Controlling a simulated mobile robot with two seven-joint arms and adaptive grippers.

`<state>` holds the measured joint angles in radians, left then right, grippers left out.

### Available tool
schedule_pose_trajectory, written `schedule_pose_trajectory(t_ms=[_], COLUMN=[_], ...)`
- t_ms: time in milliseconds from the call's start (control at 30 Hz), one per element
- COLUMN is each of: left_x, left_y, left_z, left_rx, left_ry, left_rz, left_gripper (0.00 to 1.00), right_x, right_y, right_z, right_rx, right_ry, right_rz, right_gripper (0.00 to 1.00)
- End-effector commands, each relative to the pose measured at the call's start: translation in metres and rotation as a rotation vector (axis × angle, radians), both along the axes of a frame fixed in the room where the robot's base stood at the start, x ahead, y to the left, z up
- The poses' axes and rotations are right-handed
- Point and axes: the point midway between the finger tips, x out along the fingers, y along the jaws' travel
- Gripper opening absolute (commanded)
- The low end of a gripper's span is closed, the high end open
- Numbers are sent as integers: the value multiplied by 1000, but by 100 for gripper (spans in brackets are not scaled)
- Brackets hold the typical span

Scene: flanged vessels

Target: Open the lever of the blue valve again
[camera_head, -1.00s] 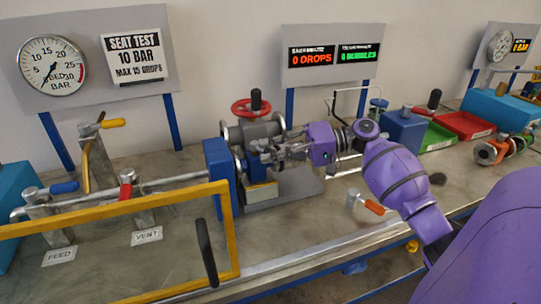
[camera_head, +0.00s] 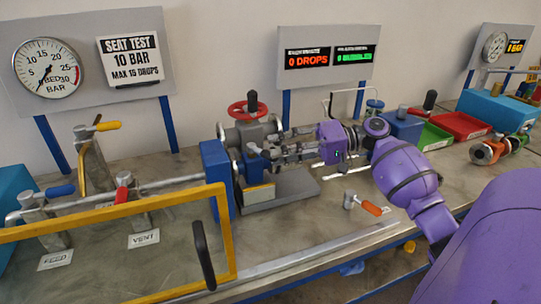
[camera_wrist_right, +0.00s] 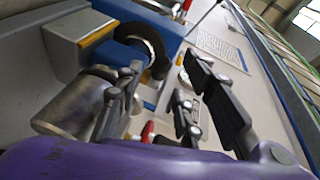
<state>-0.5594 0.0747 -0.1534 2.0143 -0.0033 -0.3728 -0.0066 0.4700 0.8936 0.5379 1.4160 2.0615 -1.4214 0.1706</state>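A small blue-bodied part (camera_head: 254,166), partly hidden, sits at the test fixture beside a tall blue clamp block (camera_head: 216,178). A grey knob-like end stands at its top; I cannot make out its lever clearly. My right gripper (camera_head: 274,152) lies level just to its right, fingers pointing left. In the right wrist view the fingers (camera_wrist_right: 165,95) are spread with a gap between them, and nothing is clamped there. A dark curved part and blue block (camera_wrist_right: 165,30) show beyond them. A separate valve with a blue lever (camera_head: 62,190) stands above the FEED label. My left gripper is out of view.
A red handwheel (camera_head: 250,108) stands behind the fixture. A yellow-framed guard (camera_head: 232,235) with a black handle is at front left. The VENT valve's red lever (camera_head: 122,188) is behind it. An orange-handled valve (camera_head: 370,208) lies below my right arm. Green and red trays are at right.

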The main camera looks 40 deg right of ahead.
Motion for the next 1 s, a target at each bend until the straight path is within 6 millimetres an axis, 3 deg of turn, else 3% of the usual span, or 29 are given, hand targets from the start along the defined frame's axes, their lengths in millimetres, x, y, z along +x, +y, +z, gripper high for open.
schedule_pose_trajectory(t_ms=[233, 500, 800, 900, 1000], left_x=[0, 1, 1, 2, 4], left_y=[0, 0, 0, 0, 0], left_z=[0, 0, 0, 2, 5], left_rx=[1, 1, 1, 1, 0], left_ry=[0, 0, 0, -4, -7], left_rz=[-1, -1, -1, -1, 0], left_gripper=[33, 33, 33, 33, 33], right_x=[-29, -44, -45, -41, -36], right_y=[-45, -68, -69, -65, -42], right_z=[9, 14, 15, 22, 19], right_rx=[-1, 0, 0, -1, -41], right_ry=[3, 2, 2, -10, -1], right_rz=[-3, 1, 1, 10, 56], right_gripper=[35, 35, 34, 20, 7])
